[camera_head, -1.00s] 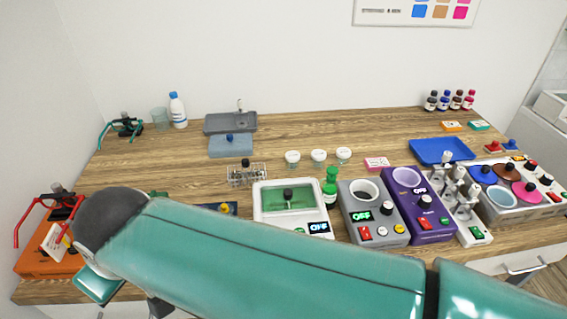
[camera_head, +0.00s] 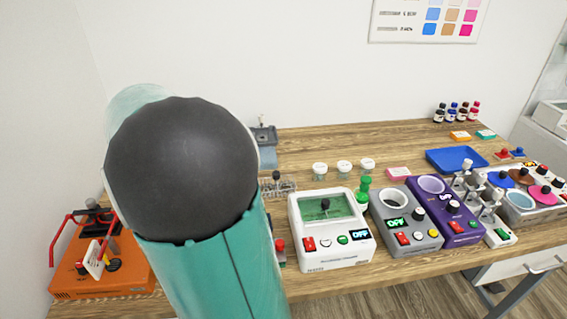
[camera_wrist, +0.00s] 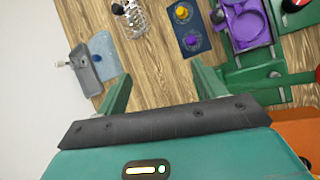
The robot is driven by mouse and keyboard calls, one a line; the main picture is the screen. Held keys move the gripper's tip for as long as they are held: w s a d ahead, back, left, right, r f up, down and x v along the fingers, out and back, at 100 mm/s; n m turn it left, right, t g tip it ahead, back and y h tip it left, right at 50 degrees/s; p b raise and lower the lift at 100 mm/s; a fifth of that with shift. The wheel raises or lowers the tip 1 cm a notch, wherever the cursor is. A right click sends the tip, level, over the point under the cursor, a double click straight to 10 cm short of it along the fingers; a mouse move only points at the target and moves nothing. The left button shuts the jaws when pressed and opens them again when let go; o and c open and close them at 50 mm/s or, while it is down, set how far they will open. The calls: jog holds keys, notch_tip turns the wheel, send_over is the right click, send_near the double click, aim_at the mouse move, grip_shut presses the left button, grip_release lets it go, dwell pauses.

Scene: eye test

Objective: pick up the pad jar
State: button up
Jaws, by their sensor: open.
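Three small white-lidded jars stand in a row on the wooden table in the head view: a left one (camera_head: 319,169), a middle one (camera_head: 344,167) and a right one (camera_head: 367,164). I cannot tell which, if any, is the pad jar. None of them shows clearly in the wrist view. My gripper (camera_wrist: 161,70) is open in the wrist view, its two green fingers wide apart. Only wooden tabletop shows between them. In the head view my raised arm hides the gripper and much of the table's left part.
A clear rack (camera_wrist: 135,20), a dark blue mat (camera_wrist: 188,28) with knobs and a purple tray (camera_wrist: 262,38) lie beyond my fingers. A grey sink-like tray (camera_wrist: 87,75) is to the left. White (camera_head: 330,240), grey (camera_head: 405,215) and purple (camera_head: 450,225) devices line the front edge.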

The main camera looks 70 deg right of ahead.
jog(key=s+d+f+g, duration=0.2)
jog(key=d, duration=0.4)
jog(key=s+d+f+n+g, duration=0.1)
jog(key=s+d+f+g, duration=0.1)
jog(key=d, duration=0.5)
jog(key=s+d+f+n+g+h, duration=0.1)
jog(key=s+d+f+g, duration=0.1)
jog(key=d, duration=0.5)
jog(key=shift+s+d+f+g, duration=0.15)
jog(key=shift+s+f+g, duration=0.3)
jog(key=shift+s, duration=0.45)
jog(key=shift+n+g, duration=0.5)
jog(key=shift+g, duration=0.05)
jog(key=s+d, duration=0.1)
jog(key=s+d+f, duration=0.1)
jog(key=d, duration=0.1)
jog(key=shift+s+d+f, duration=0.2)
jog(key=shift+s+f, duration=0.05)
jog(key=shift+s, duration=0.15)
send_near(318, 167)
jog(key=x, duration=0.3)
jog(key=shift+s, duration=0.15)
jog(key=shift+x, duration=2.95)
jog(key=shift+d, duration=0.1)
jog(key=c, duration=1.1)
